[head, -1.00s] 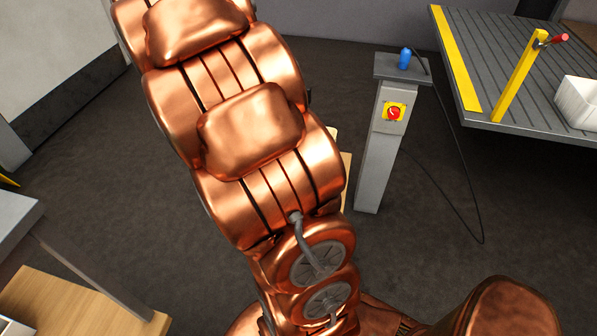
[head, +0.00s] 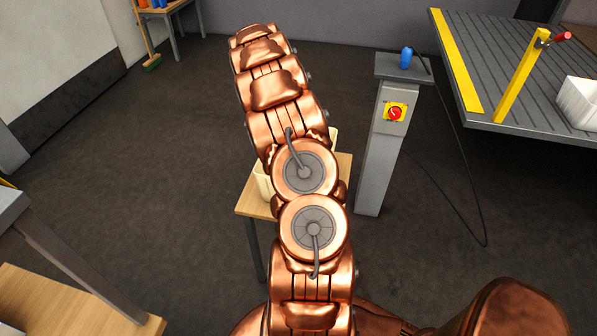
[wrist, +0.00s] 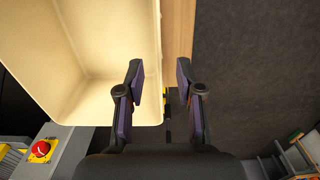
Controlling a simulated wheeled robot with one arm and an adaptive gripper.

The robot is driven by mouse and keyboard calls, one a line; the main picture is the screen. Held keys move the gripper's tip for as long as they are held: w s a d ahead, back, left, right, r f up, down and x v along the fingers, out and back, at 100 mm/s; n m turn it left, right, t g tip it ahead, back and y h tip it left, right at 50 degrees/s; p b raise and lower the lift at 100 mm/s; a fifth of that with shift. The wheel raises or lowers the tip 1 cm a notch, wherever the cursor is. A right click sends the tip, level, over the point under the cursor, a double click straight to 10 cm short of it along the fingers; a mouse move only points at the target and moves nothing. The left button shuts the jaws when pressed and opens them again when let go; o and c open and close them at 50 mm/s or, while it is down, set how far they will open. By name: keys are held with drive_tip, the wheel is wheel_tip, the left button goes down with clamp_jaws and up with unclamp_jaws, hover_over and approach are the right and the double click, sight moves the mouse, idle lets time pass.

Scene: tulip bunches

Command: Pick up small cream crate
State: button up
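The cream crate (wrist: 148,40) fills the upper left of the wrist view, seen from above into its empty inside. In the head view the crate (head: 263,182) stands on a small wooden table, mostly hidden behind my arm. My gripper (wrist: 160,72) is open and empty in the wrist view. Its left finger overlaps the crate's inside, and its right finger is outside, over the table edge and floor. The crate's right wall lies between the fingers in the picture. I cannot tell whether either finger touches it. My gripper is hidden in the head view.
The small wooden table (head: 256,204) stands beside a grey pedestal (head: 377,165) with a red stop button (head: 395,113). A grey platform (head: 500,85) with a yellow post and a white bin (head: 580,103) is at right. Open dark floor (head: 150,150) lies left.

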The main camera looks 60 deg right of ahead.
drive_tip(key=shift+d+f, duration=0.25)
drive_tip(key=shift+f, duration=0.35)
drive_tip(key=shift+d+f+p, duration=0.15)
drive_tip(key=shift+f+p, duration=1.1)
drive_tip(key=shift+f, duration=2.25)
clamp_jaws()
